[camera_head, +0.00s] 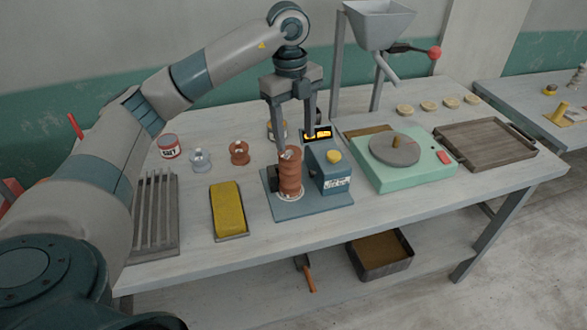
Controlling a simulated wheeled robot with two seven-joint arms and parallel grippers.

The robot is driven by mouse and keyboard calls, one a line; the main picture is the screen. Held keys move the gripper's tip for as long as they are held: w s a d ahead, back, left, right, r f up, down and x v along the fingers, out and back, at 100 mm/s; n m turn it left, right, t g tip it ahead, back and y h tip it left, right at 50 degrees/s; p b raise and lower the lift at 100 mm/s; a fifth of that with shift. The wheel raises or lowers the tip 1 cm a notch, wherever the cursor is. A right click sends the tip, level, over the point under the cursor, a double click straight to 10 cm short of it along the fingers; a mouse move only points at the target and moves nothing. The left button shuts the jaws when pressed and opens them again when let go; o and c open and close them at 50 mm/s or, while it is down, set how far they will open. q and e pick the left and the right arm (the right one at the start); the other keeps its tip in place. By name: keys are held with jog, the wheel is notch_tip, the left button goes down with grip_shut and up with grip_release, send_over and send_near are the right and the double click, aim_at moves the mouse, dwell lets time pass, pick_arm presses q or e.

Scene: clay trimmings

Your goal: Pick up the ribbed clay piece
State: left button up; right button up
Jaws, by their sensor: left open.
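The ribbed clay piece (290,178) is a reddish-brown upright cylinder with rings around its side. It stands on the blue base plate (312,205) of a small device, in the middle of the table. My left gripper (295,140) points down above it with its two fingers apart. The fingertips are near the height of the piece's top, and I cannot tell whether either touches it. Nothing shows between the fingers higher up. My right gripper is not in view.
The device's blue housing (329,170) with a yellow knob stands close right of the piece. A yellow block (228,208), a brown spool (239,153) and a slatted rack (155,215) lie left. A green wheel unit (405,172) and a wooden tray (485,148) are right.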

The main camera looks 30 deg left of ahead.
aim_at(288, 165)
pick_arm(q)
jog(key=shift+a+r+n+y, duration=0.15)
jog(key=shift+a+r+y, duration=0.1)
jog(key=shift+a, duration=0.3)
jog(key=shift+a+r+n+y, duration=0.15)
jog(key=shift+a+r, duration=0.1)
jog(key=shift+a, duration=0.25)
jog(key=shift+f, duration=0.2)
notch_tip(288, 165, down, 12)
jog(key=p, duration=0.3)
